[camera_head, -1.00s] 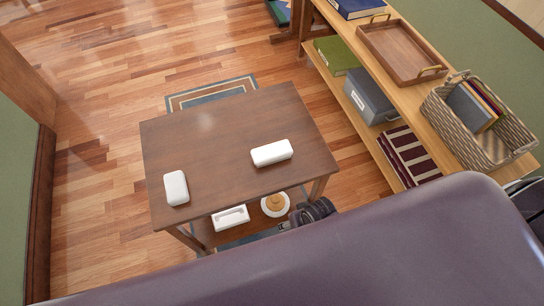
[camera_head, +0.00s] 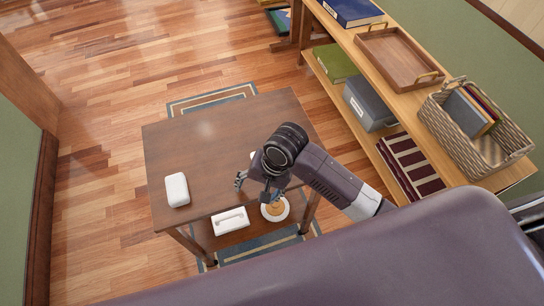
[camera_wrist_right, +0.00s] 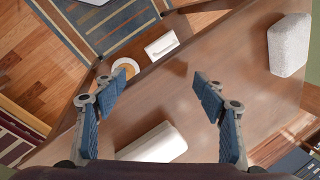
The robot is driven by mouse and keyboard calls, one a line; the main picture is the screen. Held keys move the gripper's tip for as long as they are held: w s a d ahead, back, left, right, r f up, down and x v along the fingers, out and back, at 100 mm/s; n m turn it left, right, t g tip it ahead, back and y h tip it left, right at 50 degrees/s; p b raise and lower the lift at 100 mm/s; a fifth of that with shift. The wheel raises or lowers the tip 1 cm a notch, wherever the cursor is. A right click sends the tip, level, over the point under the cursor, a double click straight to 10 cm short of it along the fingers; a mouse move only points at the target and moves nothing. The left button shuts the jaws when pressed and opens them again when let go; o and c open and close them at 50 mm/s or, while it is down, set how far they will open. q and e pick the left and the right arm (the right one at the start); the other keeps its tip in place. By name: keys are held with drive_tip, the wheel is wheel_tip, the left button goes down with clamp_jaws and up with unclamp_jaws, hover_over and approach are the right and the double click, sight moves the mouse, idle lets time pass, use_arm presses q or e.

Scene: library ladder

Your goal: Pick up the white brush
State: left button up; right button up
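Two white blocks are on the brown table (camera_head: 185,145). The left block (camera_head: 177,189) lies clear near the table's left edge, and its rough surface shows in the right wrist view (camera_wrist_right: 289,45). The right block (camera_head: 253,155) is mostly hidden by my right arm in the head view; it shows at the bottom of the wrist view (camera_wrist_right: 154,144). A white handled piece (camera_head: 230,220) lies on the lower shelf. I cannot tell for sure which of these is the white brush. My right gripper (camera_head: 253,187) (camera_wrist_right: 160,93) is open and empty above the table.
A round white dish with a tan top (camera_head: 275,207) is beside the handled piece on the lower shelf. A wooden shelf unit at right holds a tray (camera_head: 398,55), a wicker basket (camera_head: 478,150) and a grey box (camera_head: 369,102). The floor left of the table is clear.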

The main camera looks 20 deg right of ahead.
drive_tip(key=w+r+m, duration=0.1)
drive_tip(key=w, duration=0.1)
drive_tip(key=w+d+r+m, duration=0.1)
drive_tip(key=w+r+m, duration=0.1)
drive_tip(key=w+r+m+h, duration=0.1)
drive_tip(key=w+m, duration=0.1)
drive_tip(key=shift+w+d+r+g, duration=0.2)
drive_tip(key=shift+d+g, duration=0.1)
drive_tip(key=shift+d, duration=0.1)
drive_tip(key=w+d+r+m, duration=0.1)
drive_tip(key=m, duration=0.1)
drive_tip(key=w+d+r+m+h, duration=0.1)
drive_tip(key=d+m, duration=0.1)
drive_tip(key=w+d+r+m, duration=0.2)
drive_tip(key=shift+d+r+g+h, duration=0.1)
drive_tip(key=shift+d+g+h, duration=0.15)
drive_tip(key=shift+g+h, duration=0.15)
drive_tip(key=f, duration=0.5)
drive_tip(key=f+p, duration=0.1)
drive_tip(key=f, duration=0.1)
drive_tip(key=shift+s+f, duration=0.3)
drive_tip(key=shift+s, duration=0.05)
drive_tip(key=shift+c, duration=0.3)
drive_tip(key=c, duration=1.3)
drive_tip(key=shift+c, duration=0.2)
wheel_tip(320, 180, up, 20)
